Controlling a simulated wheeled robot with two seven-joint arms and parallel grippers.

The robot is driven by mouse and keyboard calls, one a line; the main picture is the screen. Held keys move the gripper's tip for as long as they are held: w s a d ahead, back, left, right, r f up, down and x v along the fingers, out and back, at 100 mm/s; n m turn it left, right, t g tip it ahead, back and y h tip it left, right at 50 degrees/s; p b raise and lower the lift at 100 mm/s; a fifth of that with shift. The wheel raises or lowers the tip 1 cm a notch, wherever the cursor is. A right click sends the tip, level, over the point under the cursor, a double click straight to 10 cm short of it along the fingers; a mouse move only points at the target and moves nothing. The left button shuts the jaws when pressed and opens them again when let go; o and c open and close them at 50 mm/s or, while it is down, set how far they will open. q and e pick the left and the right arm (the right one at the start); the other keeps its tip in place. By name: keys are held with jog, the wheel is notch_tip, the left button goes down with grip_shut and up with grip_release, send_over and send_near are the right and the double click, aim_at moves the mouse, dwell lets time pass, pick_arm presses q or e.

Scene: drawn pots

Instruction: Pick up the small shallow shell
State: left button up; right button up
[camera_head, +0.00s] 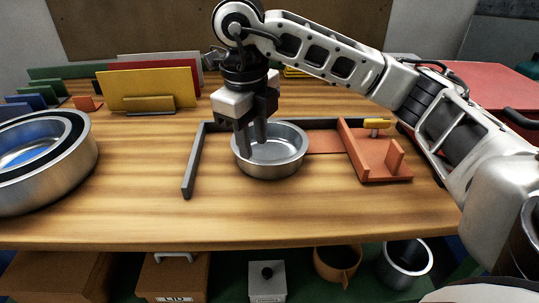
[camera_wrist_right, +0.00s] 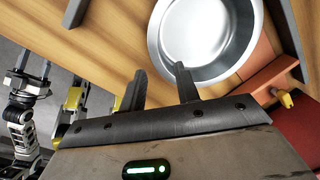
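A small shallow round metal shell (camera_head: 285,155) sits on the wooden table, open side up, between a dark grey rail and an orange fixture. It also shows in the right wrist view (camera_wrist_right: 205,35). My right gripper (camera_head: 252,145) is above the shell's left side with its fingers pointing down. Its two fingers (camera_wrist_right: 160,85) are apart. In the right wrist view one fingertip overlaps the shell's near rim and the other is outside it, so the rim lies between them. Whether either finger touches the shell cannot be told.
Large nested metal pots (camera_head: 60,175) stand at the left edge. A dark grey rail (camera_head: 193,160) lies left of the shell, and an orange fixture (camera_head: 375,155) is at its right. Coloured upright plates (camera_head: 150,88) stand behind. The front table strip is clear.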

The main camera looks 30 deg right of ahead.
aim_at(255, 160)
jog(key=shift+w+d+f+p, duration=0.1)
jog(key=shift+f+p, duration=0.05)
jog(key=shift+f, duration=1.5)
jog(key=shift+w+d+f+p, duration=0.1)
jog(key=shift+f+p, duration=0.05)
jog(key=shift+f, duration=1.45)
jog(key=shift+s, duration=0.1)
grip_shut()
